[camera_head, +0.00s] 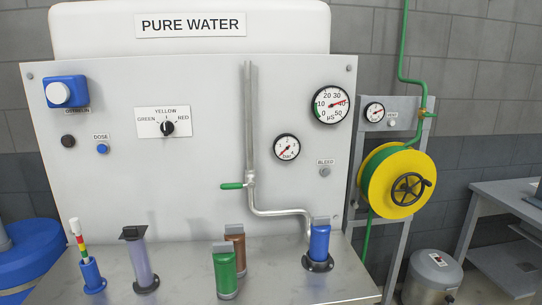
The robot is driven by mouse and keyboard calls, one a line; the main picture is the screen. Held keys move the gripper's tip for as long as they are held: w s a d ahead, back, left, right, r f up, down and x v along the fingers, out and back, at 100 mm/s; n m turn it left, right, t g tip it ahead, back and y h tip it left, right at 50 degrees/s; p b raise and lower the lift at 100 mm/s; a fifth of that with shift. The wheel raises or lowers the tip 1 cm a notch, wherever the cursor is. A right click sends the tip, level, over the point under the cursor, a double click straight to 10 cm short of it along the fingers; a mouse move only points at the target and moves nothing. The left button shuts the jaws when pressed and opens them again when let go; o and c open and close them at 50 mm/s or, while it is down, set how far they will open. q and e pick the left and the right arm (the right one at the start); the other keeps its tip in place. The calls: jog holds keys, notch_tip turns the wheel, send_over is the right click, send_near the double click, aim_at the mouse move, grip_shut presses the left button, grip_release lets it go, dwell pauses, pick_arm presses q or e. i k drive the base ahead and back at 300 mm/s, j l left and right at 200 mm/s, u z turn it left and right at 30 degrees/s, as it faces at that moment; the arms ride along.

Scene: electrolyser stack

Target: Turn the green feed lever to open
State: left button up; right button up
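The green feed lever (232,186) sits on the vertical grey pipe (251,120) in the middle of the white panel. Its green handle points left, level and across the line of the pipe. Below the lever the pipe bends right and runs to a blue cartridge (319,242) standing in a dark round base. Neither of my grippers is in view, and nothing touches the lever.
A green canister (224,274), a brown canister (235,240) and a purple-grey tube (141,262) stand on the metal bench (185,285) below the lever. A yellow hose reel (382,190) hangs at right.

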aim_at(252, 184)
jog(key=z, duration=0.4)
jog(key=i+j+z, duration=0.1)
jog(key=j+z, duration=0.35)
jog(key=j, duration=0.25)
jog(key=j+z, duration=0.5)
jog(key=j, duration=0.2)
